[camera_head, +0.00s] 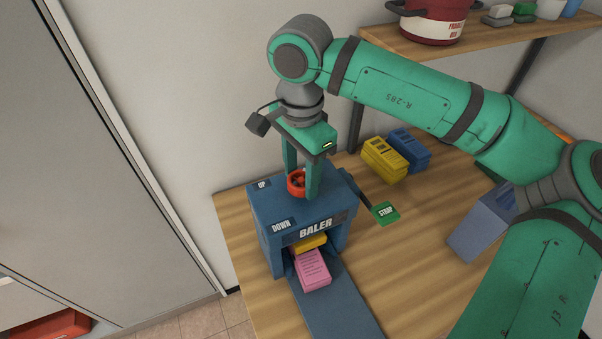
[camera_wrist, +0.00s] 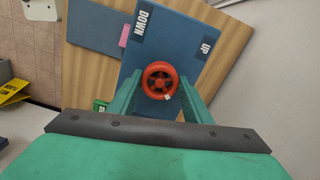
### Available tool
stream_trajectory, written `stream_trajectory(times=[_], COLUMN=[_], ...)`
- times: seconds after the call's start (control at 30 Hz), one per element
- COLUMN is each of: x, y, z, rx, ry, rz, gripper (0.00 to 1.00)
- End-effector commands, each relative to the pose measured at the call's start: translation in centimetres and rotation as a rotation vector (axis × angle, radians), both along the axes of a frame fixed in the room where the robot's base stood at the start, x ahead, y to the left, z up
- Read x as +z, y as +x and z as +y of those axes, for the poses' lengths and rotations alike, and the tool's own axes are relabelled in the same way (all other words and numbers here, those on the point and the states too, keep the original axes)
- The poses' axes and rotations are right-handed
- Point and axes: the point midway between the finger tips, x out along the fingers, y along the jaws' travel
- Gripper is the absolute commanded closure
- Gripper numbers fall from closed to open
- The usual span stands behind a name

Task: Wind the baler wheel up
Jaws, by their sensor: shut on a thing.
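The blue baler (camera_head: 268,213) stands on the wooden table, with UP and DOWN labels on its top. Its red wheel (camera_head: 296,183) sits on top, and it also shows in the wrist view (camera_wrist: 160,68) with dark spokes and a small white mark at its lower right rim. My gripper (camera_head: 302,188) points down from above, its two green fingers on either side of the wheel and shut on it. In the wrist view the fingers (camera_wrist: 160,92) reach the wheel's two sides. A pink bundle (camera_head: 312,270) and a yellow one (camera_head: 311,242) lie at the baler's front opening.
A green STRAP handle (camera_head: 385,213) juts from the baler's right side. Yellow (camera_head: 384,160) and blue (camera_head: 411,149) bundles stand behind it. A blue-grey box (camera_head: 482,222) is at right, near my arm. A shelf (camera_head: 480,38) holds a red pot (camera_head: 432,20).

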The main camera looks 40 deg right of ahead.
Motion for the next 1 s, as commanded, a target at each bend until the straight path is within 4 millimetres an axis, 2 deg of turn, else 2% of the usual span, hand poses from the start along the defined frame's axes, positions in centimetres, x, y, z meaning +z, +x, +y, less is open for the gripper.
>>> stream_trajectory(times=[1.0], x=[0.07], y=[0.02], z=[-0.21], rx=[0.961], ry=[-0.003], rz=[0.0], gripper=[0.78])
